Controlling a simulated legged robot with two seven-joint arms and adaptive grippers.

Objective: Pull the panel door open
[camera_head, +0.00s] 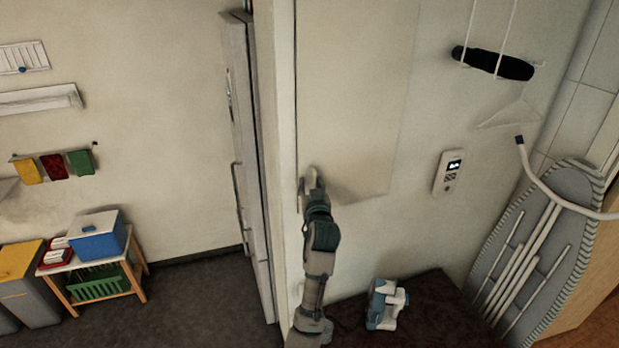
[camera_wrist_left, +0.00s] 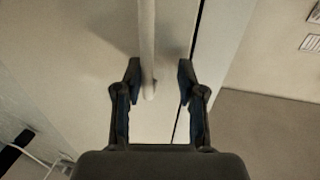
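The panel door (camera_head: 345,90) is a pale, flat panel in the middle of the head view, and it looks closed. My left gripper (camera_head: 311,182) is up against its lower left part, with my arm below it. In the left wrist view, a pale bar handle (camera_wrist_left: 147,45) comes down from the top edge, and its end lies between the spread fingers of my left gripper (camera_wrist_left: 158,82). The gripper is open, with a gap on both sides of the bar. In the head view the gripper mostly hides the handle. My right gripper is not in view.
A tall, narrow door (camera_head: 245,150) stands edge-on to the left of the panel. A white and blue appliance (camera_head: 385,305) sits on a dark surface below. A wall control (camera_head: 447,172) and an ironing board (camera_head: 530,250) are to the right. The floor (camera_head: 200,300) at left is clear.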

